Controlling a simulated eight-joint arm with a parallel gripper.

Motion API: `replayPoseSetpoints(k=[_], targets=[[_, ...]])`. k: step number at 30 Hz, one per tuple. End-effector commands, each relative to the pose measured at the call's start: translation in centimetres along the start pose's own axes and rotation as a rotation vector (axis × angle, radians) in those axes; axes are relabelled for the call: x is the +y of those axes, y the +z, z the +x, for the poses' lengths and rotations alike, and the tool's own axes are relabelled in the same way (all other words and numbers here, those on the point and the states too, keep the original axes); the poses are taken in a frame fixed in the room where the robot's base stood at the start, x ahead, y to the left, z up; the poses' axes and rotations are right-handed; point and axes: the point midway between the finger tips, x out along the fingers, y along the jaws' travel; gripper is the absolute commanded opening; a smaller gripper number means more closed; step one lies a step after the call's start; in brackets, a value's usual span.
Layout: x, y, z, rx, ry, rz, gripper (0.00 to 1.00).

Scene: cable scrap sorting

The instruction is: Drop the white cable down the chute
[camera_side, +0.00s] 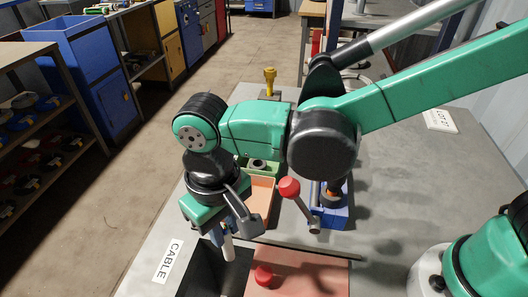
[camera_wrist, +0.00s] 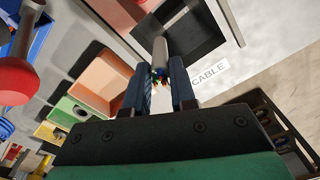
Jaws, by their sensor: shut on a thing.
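The white cable (camera_wrist: 160,52) is a short pale cylinder with coloured wire ends, held between the fingers of my gripper (camera_wrist: 161,76). In the side view the cable (camera_side: 228,247) hangs roughly upright below my gripper (camera_side: 230,230). The chute (camera_side: 204,272) is a dark square opening beside a white CABLE label (camera_side: 168,260). In the wrist view the cable's far end overlaps the dark chute opening (camera_wrist: 203,22). The cable appears above or at the opening's edge; its exact height is unclear.
Orange (camera_wrist: 103,82), yellow (camera_wrist: 72,112) and green bins stand in a row near the chute. A red-knobbed lever (camera_side: 289,187) on a blue vise stands right of my gripper. A red panel (camera_side: 310,277) with a red knob (camera_side: 263,275) lies right of the chute.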

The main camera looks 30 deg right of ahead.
Motion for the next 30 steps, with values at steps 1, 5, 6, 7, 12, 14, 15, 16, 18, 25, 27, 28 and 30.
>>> replayPoseSetpoints(k=[1,5,6,7,12,14,15,16,18,25,27,28,30], targets=[[0.0,0.0,0.0,0.0,0.0,0.0,0.0],[0.0,0.0,0.0,0.0,0.0,0.0,0.0],[0.0,0.0,0.0,0.0,0.0,0.0,0.0],[0.0,0.0,0.0,0.0,0.0,0.0,0.0],[0.0,0.0,0.1,0.0,0.0,0.0,0.0],[0.0,0.0,0.2,0.0,0.0,0.0,0.0],[0.0,0.0,0.3,0.0,0.0,0.0,0.0],[0.0,0.0,0.4,0.0,0.0,0.0,0.0],[0.0,0.0,0.7,0.0,0.0,0.0,0.0],[0.0,0.0,1.2,0.0,0.0,0.0,0.0],[0.0,0.0,1.2,0.0,0.0,0.0,0.0],[0.0,0.0,1.2,0.0,0.0,0.0,0.0],[0.0,0.0,1.2,0.0,0.0,0.0,0.0]])
